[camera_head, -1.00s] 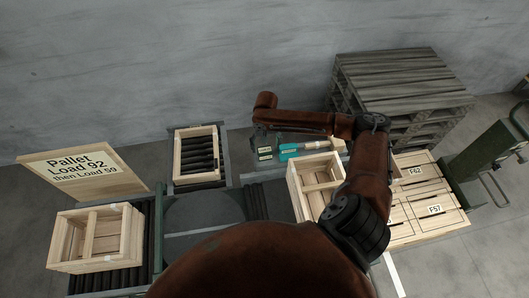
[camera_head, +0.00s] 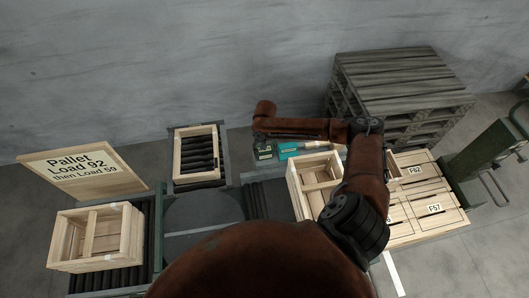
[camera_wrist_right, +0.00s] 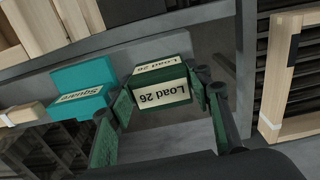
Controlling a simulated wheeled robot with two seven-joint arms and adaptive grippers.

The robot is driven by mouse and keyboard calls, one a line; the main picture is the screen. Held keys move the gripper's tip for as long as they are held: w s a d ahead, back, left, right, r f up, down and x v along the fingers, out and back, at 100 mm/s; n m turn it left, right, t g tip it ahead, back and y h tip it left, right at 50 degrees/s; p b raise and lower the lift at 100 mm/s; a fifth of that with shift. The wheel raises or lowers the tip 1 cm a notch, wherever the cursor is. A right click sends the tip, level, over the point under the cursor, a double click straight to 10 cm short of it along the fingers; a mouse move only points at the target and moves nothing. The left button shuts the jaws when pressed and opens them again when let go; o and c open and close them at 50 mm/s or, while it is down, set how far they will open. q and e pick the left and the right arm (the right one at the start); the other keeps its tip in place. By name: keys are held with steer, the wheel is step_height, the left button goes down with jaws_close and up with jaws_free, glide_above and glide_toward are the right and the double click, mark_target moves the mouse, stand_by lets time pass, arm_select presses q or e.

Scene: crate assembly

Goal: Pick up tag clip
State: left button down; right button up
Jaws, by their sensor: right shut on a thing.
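The tag clip (camera_wrist_right: 160,84) is a dark green block with cream labels reading "Load 26" on two faces. In the head view the tag clip (camera_head: 264,153) sits at the back of the work surface, left of a teal block. My right gripper (camera_wrist_right: 165,98) has a green-padded finger on each side of the tag clip and is shut on it. In the head view my right gripper (camera_head: 262,139) points down over the clip, partly hidden by my wrist. My left gripper is in neither view.
A teal block marked "Square" (camera_wrist_right: 80,92) lies close beside the clip. An open wooden crate (camera_head: 306,190) stands in front, and another crate (camera_head: 178,158) with dark rollers is to the left. Labelled crates (camera_head: 430,212) and a pallet stack (camera_head: 395,75) are at right.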

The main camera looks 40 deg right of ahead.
steer(key=c, duration=0.3)
steer(key=shift+c, duration=0.5)
steer(key=shift+r, duration=0.1)
